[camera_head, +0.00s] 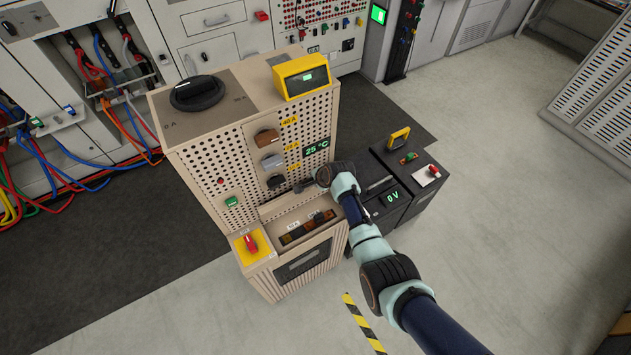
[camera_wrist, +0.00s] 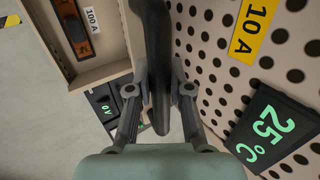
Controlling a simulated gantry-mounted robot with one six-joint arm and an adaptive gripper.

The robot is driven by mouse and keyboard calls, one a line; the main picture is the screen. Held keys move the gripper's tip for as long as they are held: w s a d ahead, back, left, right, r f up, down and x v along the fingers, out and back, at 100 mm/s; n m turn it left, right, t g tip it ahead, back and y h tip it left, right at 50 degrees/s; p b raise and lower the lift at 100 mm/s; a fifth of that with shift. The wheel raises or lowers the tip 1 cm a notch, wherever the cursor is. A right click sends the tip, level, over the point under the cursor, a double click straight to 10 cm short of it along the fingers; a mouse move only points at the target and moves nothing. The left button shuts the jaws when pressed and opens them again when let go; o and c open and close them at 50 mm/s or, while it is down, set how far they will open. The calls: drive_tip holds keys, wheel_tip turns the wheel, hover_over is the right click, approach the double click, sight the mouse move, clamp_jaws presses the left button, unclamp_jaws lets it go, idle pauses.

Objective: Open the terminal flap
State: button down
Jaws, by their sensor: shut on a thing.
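The beige test cabinet (camera_head: 205,170) stands in the middle of the head view. Its lower front ledge has an open terminal bay (camera_head: 308,227) with dark and orange terminals; in the wrist view, a terminal beside a 100 A label (camera_wrist: 75,30) shows at the left. My gripper (camera_head: 303,186) is just above and behind this bay, close to the perforated front.
Three knobs, the middle one grey (camera_head: 272,161), and a 25 °C display (camera_head: 316,148) are close by on the cabinet front. A red switch on a yellow plate (camera_head: 251,244) is left of the bay. A dark 0 V unit (camera_head: 388,200) stands right. Floor in front is clear.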

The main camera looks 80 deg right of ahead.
drive_tip(key=shift+w+d+r, duration=0.2)
idle(0.3)
drive_tip(key=c, duration=1.1)
unclamp_jaws()
drive_tip(key=shift+o, duration=0.2)
drive_tip(key=v, duration=1.2)
drive_tip(key=shift+f, duration=0.1)
